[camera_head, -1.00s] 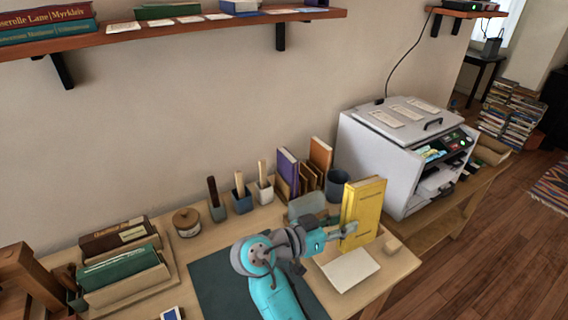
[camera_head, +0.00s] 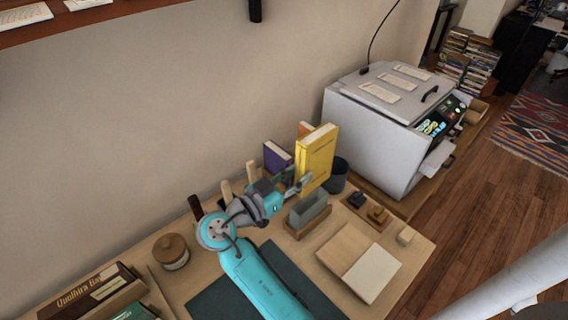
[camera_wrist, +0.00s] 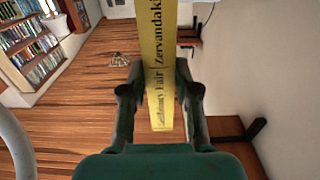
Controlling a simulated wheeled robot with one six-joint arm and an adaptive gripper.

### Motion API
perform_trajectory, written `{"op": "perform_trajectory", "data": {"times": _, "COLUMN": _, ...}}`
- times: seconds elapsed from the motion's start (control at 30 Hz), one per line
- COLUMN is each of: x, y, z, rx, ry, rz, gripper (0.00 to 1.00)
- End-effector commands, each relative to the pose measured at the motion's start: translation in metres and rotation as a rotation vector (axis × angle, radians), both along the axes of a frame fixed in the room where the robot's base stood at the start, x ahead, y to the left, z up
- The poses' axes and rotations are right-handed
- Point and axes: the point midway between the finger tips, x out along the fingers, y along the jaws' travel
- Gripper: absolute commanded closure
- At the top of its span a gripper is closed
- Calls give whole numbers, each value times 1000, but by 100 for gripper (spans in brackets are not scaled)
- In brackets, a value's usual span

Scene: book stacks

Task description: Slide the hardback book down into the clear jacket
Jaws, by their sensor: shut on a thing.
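The yellow hardback book (camera_head: 316,160) is upright in my gripper (camera_head: 301,184), raised above the desk. In the wrist view the book's spine (camera_wrist: 158,60) with dark lettering runs between the two fingers of my gripper (camera_wrist: 157,98), which is shut on it. A greyish, see-through upright sleeve (camera_head: 308,207), which looks like the clear jacket, stands in a wooden base (camera_head: 308,226). It is below the book and my gripper in the head view. The book appears apart from the sleeve; its exact height above the sleeve is hard to tell.
A purple book (camera_head: 277,160) stands behind my gripper. A dark cup (camera_head: 337,178) is just right of the yellow book. Small dark and wooden blocks (camera_head: 367,206) and a board with a white pad (camera_head: 371,281) lie at right. A large grey machine (camera_head: 365,140) stands farther right.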

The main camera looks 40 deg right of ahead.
Motion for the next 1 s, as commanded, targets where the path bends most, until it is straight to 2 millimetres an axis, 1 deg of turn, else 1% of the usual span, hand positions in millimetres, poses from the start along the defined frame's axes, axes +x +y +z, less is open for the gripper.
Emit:
{"op": "perform_trajectory", "data": {"times": 0.43, "x": 1, "y": 2, "z": 0, "rx": -4, "ry": -1, "rz": -7, "gripper": 100}}
{"op": "perform_trajectory", "data": {"times": 0.57, "x": 0, "y": 2, "z": -7, "rx": -4, "ry": 2, "rz": -6, "gripper": 100}}
{"op": "perform_trajectory", "data": {"times": 1.0, "x": 0, "y": 2, "z": -43, "rx": -4, "ry": 2, "rz": -6, "gripper": 100}}
